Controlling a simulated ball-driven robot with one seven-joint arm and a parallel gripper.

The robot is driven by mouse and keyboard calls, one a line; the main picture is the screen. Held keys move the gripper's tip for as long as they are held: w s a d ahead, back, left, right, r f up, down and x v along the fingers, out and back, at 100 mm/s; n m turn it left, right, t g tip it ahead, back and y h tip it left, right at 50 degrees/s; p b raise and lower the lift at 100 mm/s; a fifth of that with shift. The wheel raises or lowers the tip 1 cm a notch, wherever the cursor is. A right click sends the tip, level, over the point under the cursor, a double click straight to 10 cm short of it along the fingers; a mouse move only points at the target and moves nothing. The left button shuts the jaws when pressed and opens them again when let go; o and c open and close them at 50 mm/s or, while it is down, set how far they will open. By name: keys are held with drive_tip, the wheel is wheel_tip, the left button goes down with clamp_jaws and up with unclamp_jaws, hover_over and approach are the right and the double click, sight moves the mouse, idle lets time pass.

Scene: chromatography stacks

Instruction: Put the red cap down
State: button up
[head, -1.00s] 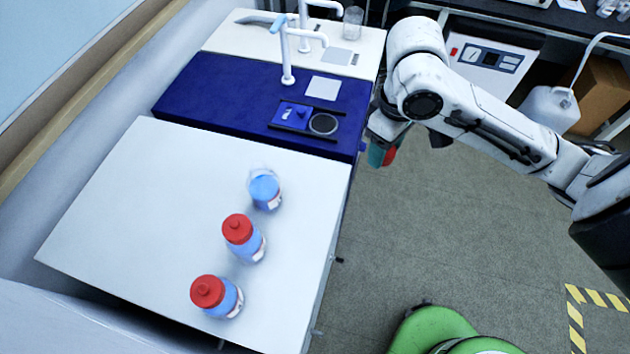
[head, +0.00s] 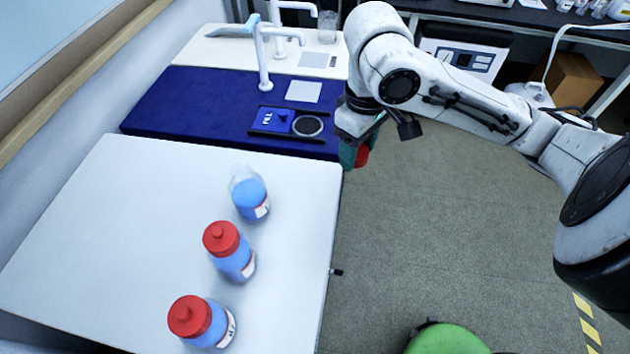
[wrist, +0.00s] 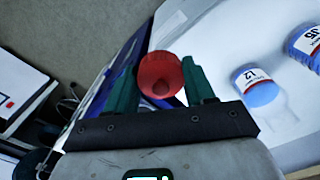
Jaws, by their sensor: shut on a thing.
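My gripper (head: 357,152) is shut on a red cap (head: 362,156). It holds the cap in the air just off the right edge of the white table (head: 120,190), near the blue bench section. In the wrist view the red cap (wrist: 160,78) sits between the two green fingers. An uncapped bottle of blue liquid (head: 249,196) stands upright on the white table, left of and below my gripper in the head view. It also shows in the wrist view, labelled L2 (wrist: 256,85).
Two bottles with red caps, one nearer the middle (head: 230,252) and one at the front (head: 203,322), stand on the white table. A blue mat (head: 190,105) holds a small device with a round dark pad (head: 307,126). The table's left part is clear.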

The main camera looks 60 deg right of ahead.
drive_tip(key=shift+w+a+f+b, duration=0.1)
drive_tip(key=shift+w+f+b, duration=0.25)
drive_tip(key=shift+f+b, duration=0.15)
drive_tip(key=w, duration=0.3)
hover_over(315, 181)
drive_tip(key=f, duration=0.5)
drive_tip(key=shift+s+f, duration=0.3)
drive_tip(key=shift+f, duration=0.05)
drive_tip(key=shift+w+f, duration=0.15)
drive_tip(key=shift+f, duration=0.75)
drive_tip(key=shift+w+f, duration=0.1)
drive_tip(key=shift+f, duration=0.8)
drive_tip(key=shift+f+b, duration=0.15)
drive_tip(key=shift+b, duration=0.15)
drive_tip(key=o, duration=1)
wheel_tip(315, 181, up, 12)
drive_tip(key=p, duration=0.2)
drive_tip(key=shift+r, duration=0.2)
